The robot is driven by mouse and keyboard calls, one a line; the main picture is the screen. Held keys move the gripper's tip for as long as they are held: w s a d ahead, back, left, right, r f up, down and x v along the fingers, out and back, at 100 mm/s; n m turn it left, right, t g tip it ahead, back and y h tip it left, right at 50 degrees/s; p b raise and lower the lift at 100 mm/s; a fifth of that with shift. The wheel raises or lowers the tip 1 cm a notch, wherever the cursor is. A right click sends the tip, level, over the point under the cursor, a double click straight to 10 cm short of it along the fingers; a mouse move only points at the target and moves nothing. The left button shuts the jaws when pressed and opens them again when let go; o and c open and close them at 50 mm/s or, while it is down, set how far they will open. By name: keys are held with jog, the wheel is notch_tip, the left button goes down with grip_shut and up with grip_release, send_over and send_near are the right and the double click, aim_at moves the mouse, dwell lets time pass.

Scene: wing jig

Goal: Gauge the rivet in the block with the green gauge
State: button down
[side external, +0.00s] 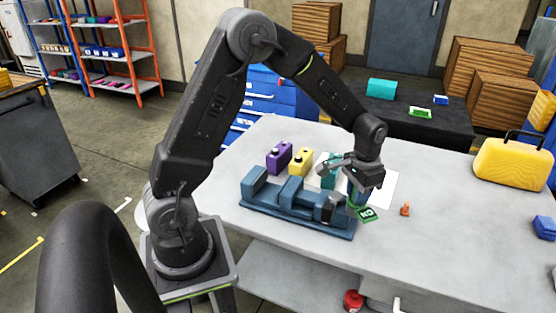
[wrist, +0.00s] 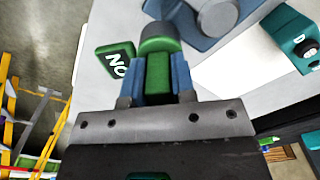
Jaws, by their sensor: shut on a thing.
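My gripper (side external: 357,193) is shut on the green gauge (wrist: 157,74), whose body sits between the two blue fingers in the wrist view. The gauge's green tag marked "NO" (side external: 367,214) sticks out beside the gripper and also shows in the wrist view (wrist: 115,63). The gripper is at the right end of the blue vise-like jig (side external: 295,207). A purple block (side external: 279,157), a yellow block (side external: 301,161) and a teal block (side external: 327,171) stand behind the jig. I cannot make out the rivet or whether the gauge touches anything.
A small orange piece (side external: 405,209) lies right of the gripper. A white sheet (side external: 385,186) lies behind. A yellow case (side external: 514,160) and a blue item (side external: 544,227) are at the table's right. The table front between them is clear.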

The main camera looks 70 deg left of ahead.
dwell(0.5)
notch_tip(320, 180, up, 12)
jog(key=n, duration=0.7)
send_over(279, 158)
jog(key=a, duration=0.2)
jog(key=shift+s+a+f, duration=0.1)
jog(key=shift+a+f, duration=0.05)
jog(key=shift+f, duration=2.4)
jog(key=shift+s+a+f, duration=0.1)
jog(key=shift+a+f, duration=0.05)
jog(key=shift+f, duration=2.35)
jog(key=shift+f, duration=0.15)
jog(key=shift+f, duration=1.3)
